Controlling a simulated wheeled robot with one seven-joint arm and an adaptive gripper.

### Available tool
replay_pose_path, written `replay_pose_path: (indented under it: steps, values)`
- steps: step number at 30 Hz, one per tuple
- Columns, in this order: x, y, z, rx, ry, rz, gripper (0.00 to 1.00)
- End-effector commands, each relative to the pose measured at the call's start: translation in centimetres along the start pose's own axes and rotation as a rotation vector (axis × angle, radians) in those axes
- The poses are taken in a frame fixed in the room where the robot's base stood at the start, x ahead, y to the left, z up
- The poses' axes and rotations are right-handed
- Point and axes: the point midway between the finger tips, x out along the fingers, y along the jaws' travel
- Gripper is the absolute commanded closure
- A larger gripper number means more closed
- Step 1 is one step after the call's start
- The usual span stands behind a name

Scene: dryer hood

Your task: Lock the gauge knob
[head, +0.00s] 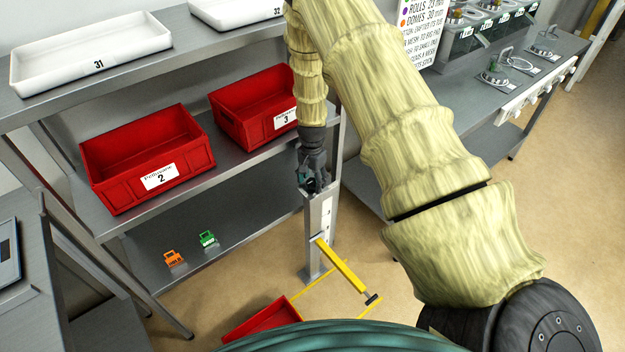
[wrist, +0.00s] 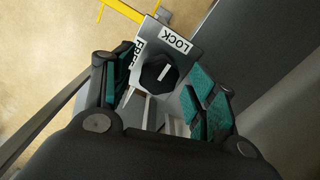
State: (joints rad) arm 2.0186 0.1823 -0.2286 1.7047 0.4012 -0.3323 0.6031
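The gauge knob (wrist: 157,76) is black with a short white mark slanting up to the right. It sits on a grey plate (wrist: 185,58) with a LOCK label (wrist: 177,40) above right and a FREE label (wrist: 138,53) above left. My gripper (wrist: 163,80) is open, with teal-padded fingers on either side of the knob. Gaps show between the pads and the knob, though depth is hard to judge. In the head view my gripper (head: 312,187) is at the top of the grey post (head: 319,230), and the knob is hidden there.
A yellow bar (head: 345,268) juts from the post, above a red bin (head: 262,320) on the floor. Shelving with red bins (head: 150,160) stands close on the left. A bench (head: 500,95) is at right. Floor right of the post is partly clear.

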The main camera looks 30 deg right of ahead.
Motion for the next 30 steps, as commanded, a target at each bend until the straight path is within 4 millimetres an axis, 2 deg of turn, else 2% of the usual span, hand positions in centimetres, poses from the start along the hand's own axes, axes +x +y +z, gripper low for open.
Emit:
replay_pose_path:
  steps: [11,30]
  values:
    - [-0.6,0.0,0.1,-0.001,-0.001,0.001,0.42]
    - [-10.3,0.0,0.0,-0.002,0.000,0.000,0.42]
